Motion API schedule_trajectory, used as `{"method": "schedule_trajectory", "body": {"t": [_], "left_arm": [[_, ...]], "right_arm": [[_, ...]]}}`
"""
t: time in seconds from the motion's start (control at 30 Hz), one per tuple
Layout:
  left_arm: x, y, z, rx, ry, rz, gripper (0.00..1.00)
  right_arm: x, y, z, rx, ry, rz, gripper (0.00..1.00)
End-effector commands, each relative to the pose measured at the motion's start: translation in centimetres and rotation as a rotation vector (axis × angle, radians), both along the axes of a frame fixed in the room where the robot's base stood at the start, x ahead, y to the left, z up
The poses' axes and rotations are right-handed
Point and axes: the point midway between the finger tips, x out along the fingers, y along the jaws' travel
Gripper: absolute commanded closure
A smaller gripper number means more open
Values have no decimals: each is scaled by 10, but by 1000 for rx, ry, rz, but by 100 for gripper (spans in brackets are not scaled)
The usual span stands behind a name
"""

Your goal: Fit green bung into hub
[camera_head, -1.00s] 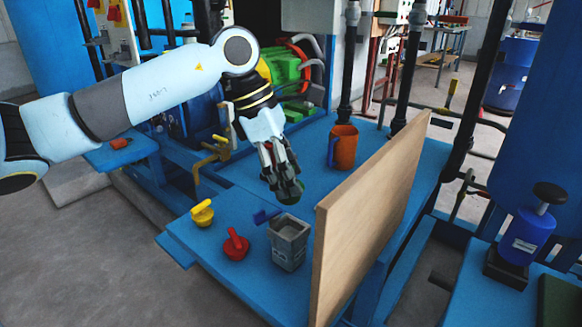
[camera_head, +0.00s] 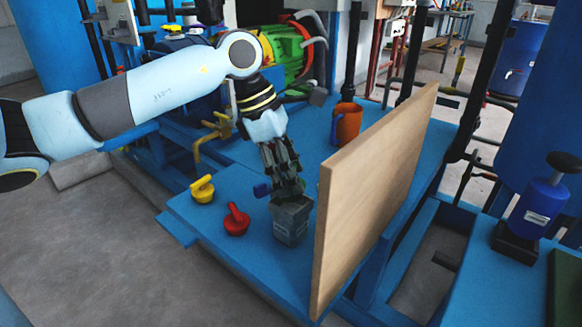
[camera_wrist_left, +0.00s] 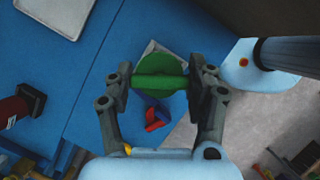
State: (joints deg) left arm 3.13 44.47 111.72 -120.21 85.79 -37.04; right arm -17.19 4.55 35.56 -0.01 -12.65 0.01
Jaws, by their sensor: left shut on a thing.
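My left gripper (camera_head: 289,190) points down at the open top of the grey square hub (camera_head: 291,224), which stands on the blue table. In the left wrist view the gripper (camera_wrist_left: 160,83) is shut on the green bung (camera_wrist_left: 160,82), a round disc with a raised bar across it. The bung covers most of the hub there; a pale edge of the hub (camera_wrist_left: 151,47) shows behind it. In the head view the fingers and hub rim hide the bung, so I cannot tell whether it touches the hub. My right gripper is not in view.
A tall wooden board (camera_head: 370,195) stands close to the right of the hub. A blue bung (camera_head: 262,190), a red bung (camera_head: 236,220) and a yellow bung (camera_head: 202,189) lie to the left. An orange mug (camera_head: 347,123) stands behind. The table's front left is clear.

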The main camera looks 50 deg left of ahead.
Motion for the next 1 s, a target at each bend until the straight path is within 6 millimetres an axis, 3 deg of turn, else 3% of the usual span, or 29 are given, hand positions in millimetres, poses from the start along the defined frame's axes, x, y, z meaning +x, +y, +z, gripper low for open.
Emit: {"method": "schedule_trajectory", "body": {"t": [1.0], "left_arm": [[0,0,1,-1,-1,-1,76]], "right_arm": [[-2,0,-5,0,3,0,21]]}}
